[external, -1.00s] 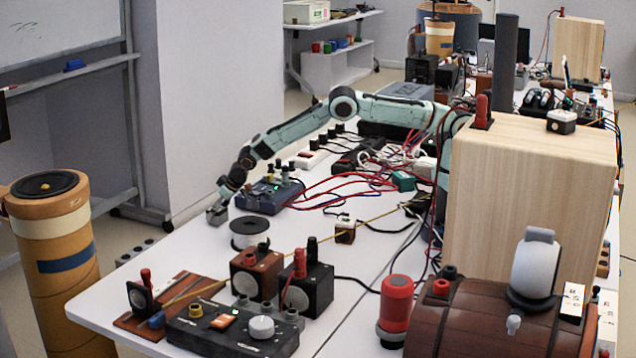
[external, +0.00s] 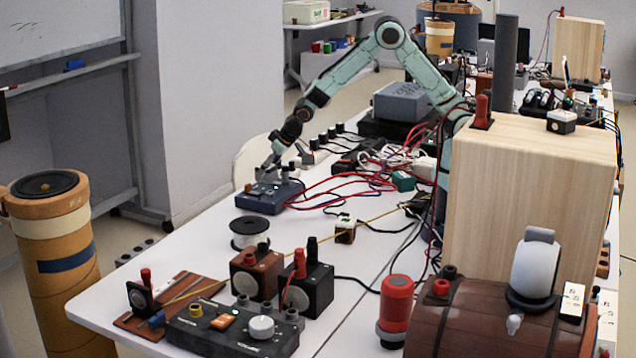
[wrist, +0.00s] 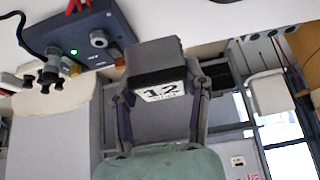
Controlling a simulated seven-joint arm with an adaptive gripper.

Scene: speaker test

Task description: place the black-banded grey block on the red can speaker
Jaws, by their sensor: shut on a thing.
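The black-banded grey block (wrist: 152,52) is in the wrist view, between the two fingers of my gripper (wrist: 162,84). It has a grey body, a black band and a white label reading "12". My gripper is shut on it. In the external view my gripper (external: 268,168) is at the table's far left edge, over or just behind the dark blue box (external: 268,199); the block is too small to make out clearly there. The red can speaker (external: 396,303) stands upright at the front right, beside the brown wooden barrel-shaped box. Its top looks bare.
A wire spool (external: 249,233), small speaker cubes (external: 256,274) and a black control box (external: 235,330) stand between my gripper and the red can. Red cables (external: 335,185) cross the table's middle. A tall wooden box (external: 530,200) rises behind the can.

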